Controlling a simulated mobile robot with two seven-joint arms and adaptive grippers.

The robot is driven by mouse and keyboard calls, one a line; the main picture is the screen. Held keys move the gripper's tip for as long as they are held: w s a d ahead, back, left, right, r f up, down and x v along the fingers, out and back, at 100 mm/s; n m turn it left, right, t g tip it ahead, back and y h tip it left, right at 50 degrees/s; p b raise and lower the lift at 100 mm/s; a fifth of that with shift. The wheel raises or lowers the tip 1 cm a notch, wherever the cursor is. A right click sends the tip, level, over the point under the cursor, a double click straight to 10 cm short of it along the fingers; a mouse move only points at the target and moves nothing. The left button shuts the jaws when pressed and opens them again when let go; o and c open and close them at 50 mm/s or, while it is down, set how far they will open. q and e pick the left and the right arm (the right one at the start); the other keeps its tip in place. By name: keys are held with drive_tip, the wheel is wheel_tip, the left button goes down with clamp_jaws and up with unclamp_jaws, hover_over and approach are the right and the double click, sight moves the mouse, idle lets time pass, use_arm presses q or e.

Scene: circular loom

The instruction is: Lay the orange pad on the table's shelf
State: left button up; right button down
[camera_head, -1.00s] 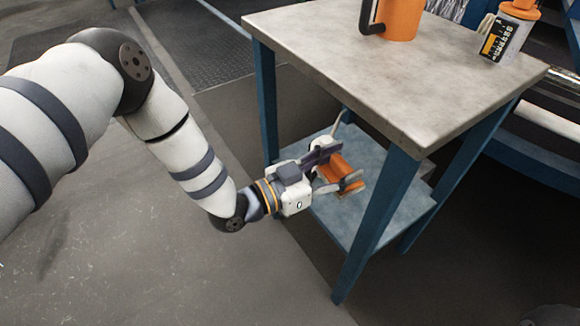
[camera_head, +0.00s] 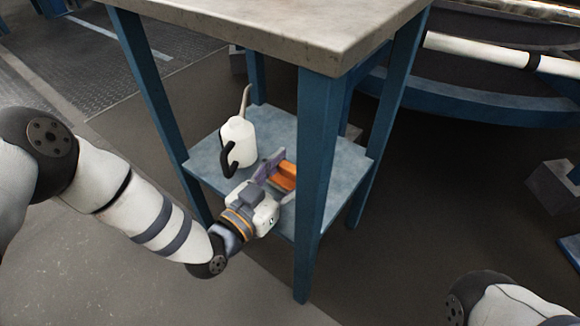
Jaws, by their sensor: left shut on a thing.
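The orange pad (camera_head: 284,176) is between the fingers of my left gripper (camera_head: 277,178), which is shut on it. The gripper reaches in between the table's legs, over the blue-grey lower shelf (camera_head: 208,162). Pad and gripper are low over the shelf; I cannot tell whether the pad touches it. The table's grey top (camera_head: 300,25) is above. Part of my right arm shows at the bottom right, but its gripper is out of view.
A white can with a black handle and long spout (camera_head: 238,142) stands on the shelf, just behind and left of my gripper. The blue front leg (camera_head: 313,190) is close on the gripper's right. The shelf's right part (camera_head: 350,165) is bare.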

use_arm(q)
drive_tip(key=shift+f+b, duration=0.35)
drive_tip(key=shift+f, duration=0.2)
drive_tip(key=o, duration=1.2)
drive_tip(key=shift+o, duration=0.2)
drive_tip(key=shift+s, duration=0.1)
drive_tip(key=v, duration=1.2)
